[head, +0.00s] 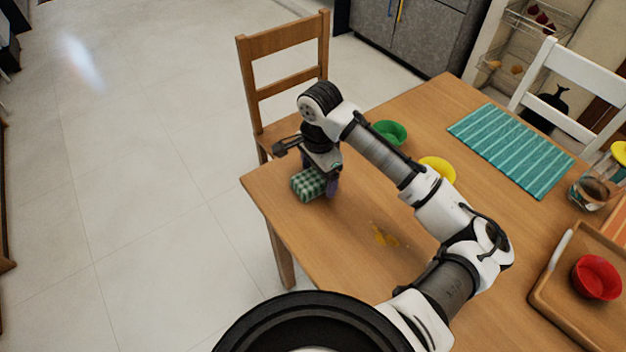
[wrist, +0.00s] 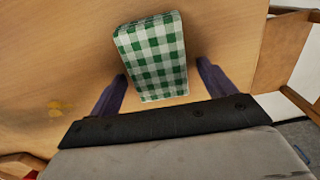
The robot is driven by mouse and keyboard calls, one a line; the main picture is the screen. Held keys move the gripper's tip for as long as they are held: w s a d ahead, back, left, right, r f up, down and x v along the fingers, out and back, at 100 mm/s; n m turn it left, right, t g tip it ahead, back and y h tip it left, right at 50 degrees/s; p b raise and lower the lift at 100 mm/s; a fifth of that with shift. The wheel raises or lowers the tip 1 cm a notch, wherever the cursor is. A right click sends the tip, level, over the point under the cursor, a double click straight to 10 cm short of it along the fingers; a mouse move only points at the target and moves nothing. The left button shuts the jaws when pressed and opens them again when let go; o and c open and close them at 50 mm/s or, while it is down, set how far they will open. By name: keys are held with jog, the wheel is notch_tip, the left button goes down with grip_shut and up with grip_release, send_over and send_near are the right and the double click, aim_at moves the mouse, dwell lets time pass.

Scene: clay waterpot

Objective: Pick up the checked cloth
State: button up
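The checked cloth (head: 308,184) is a folded green and white block lying near the left corner of the wooden table. In the wrist view the cloth (wrist: 152,50) lies ahead of my gripper (wrist: 162,70), its near end between the two purple fingertips. There is a gap on each side, wider on the right. My gripper (head: 328,184) is open and points down over the table, right at the cloth in the head view. One finger is mostly hidden behind the cloth and the wrist there. I cannot tell the exact height of the fingertips above the table.
The wooden table (head: 350,270) has yellow stains (head: 384,236) near the cloth. A green bowl (head: 390,132) and a yellow bowl (head: 438,168) stand behind my arm. A teal striped mat (head: 510,148), a tray (head: 545,295) with a red bowl (head: 596,277) and a wooden chair (head: 285,80) surround the area.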

aim_at(318, 175)
jog(key=c, duration=1)
notch_tip(318, 175, up, 20)
jog(key=shift+o, duration=1.4)
jog(key=shift+c, duration=0.9)
jog(key=shift+d+p, duration=0.1)
jog(key=shift+p, duration=0.2)
